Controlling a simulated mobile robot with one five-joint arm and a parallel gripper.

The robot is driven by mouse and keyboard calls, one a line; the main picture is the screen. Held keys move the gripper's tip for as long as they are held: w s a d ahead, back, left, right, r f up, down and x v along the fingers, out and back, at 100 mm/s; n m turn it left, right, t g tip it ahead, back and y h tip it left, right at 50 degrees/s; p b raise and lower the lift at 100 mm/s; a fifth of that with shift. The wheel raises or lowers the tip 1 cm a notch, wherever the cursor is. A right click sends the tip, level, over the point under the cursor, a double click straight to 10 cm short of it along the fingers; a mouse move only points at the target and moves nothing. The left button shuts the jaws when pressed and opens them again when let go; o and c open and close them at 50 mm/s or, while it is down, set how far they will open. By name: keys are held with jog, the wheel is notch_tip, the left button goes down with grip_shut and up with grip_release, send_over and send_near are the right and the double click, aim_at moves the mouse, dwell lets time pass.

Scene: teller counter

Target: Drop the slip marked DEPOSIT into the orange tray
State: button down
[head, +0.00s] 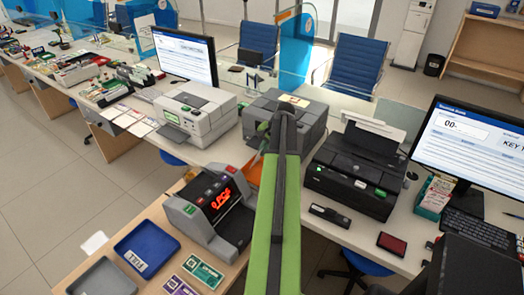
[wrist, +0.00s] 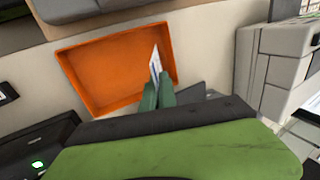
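My gripper (wrist: 160,96) is shut on a thin white slip (wrist: 155,63), seen nearly edge-on in the wrist view. I cannot read the slip's marking. The slip stands up from the fingertips, in front of the orange tray (wrist: 88,72) in the picture. The tray is shallow, and its visible floor looks empty; I cannot tell how high the slip is above it. In the head view, only a sliver of the orange tray (head: 256,169) shows beside my green arm. The arm hides the fingertips there.
A counting machine with red digits (head: 213,208) is left of the arm; a black printer (head: 350,180) is right. Grey printers stand behind.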

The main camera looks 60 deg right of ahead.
notch_tip(320, 180, down, 4)
jog(key=b, duration=0.3)
jog(key=shift+f+b, duration=0.25)
jog(key=shift+b, duration=0.15)
jog(key=c, duration=1.6)
grip_release()
notch_tip(320, 180, up, 7)
jog(key=p, duration=0.7)
